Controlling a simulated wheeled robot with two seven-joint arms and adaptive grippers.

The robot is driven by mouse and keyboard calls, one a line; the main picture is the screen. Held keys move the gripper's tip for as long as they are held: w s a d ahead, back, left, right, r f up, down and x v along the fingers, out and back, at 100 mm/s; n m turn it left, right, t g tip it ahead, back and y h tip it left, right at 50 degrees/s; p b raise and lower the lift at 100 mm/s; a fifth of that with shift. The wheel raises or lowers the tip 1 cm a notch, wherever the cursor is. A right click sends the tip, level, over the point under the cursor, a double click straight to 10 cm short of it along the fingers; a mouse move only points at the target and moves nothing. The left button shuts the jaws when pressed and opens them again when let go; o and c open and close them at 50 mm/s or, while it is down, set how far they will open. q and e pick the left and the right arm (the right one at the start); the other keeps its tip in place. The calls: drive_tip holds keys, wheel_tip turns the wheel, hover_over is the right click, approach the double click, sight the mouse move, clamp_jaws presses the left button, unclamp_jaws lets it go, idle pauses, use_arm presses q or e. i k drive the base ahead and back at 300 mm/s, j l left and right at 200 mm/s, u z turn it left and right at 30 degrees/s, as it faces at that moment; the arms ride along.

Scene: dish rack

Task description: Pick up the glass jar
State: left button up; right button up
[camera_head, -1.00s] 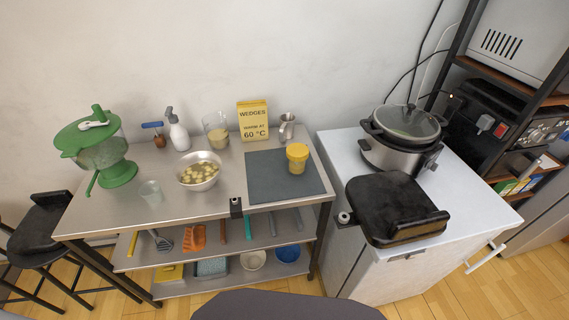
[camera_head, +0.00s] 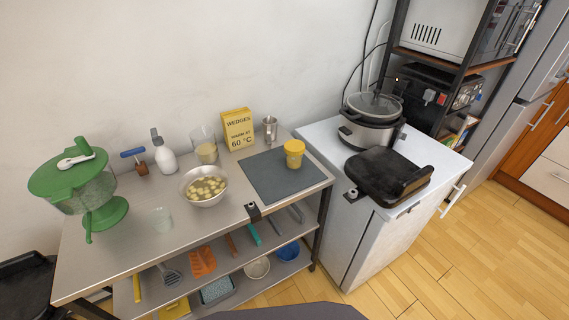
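A jar with a yellow lid (camera_head: 294,153) stands upright on the dark grey mat (camera_head: 265,182), near the right end of the metal table. Its lower part looks clear with yellowish contents. A clear glass vessel (camera_head: 205,147) without a visible lid, with beige contents low in it, stands at the back of the table. Neither of my grippers is in view, and nothing touches the jar.
A cooker (camera_head: 371,122) and black press (camera_head: 388,176) stand on the white cabinet (camera_head: 330,140).

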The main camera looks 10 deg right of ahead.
sight(292, 162)
drive_tip(key=j+z, duration=0.35)
drive_tip(key=j, duration=1)
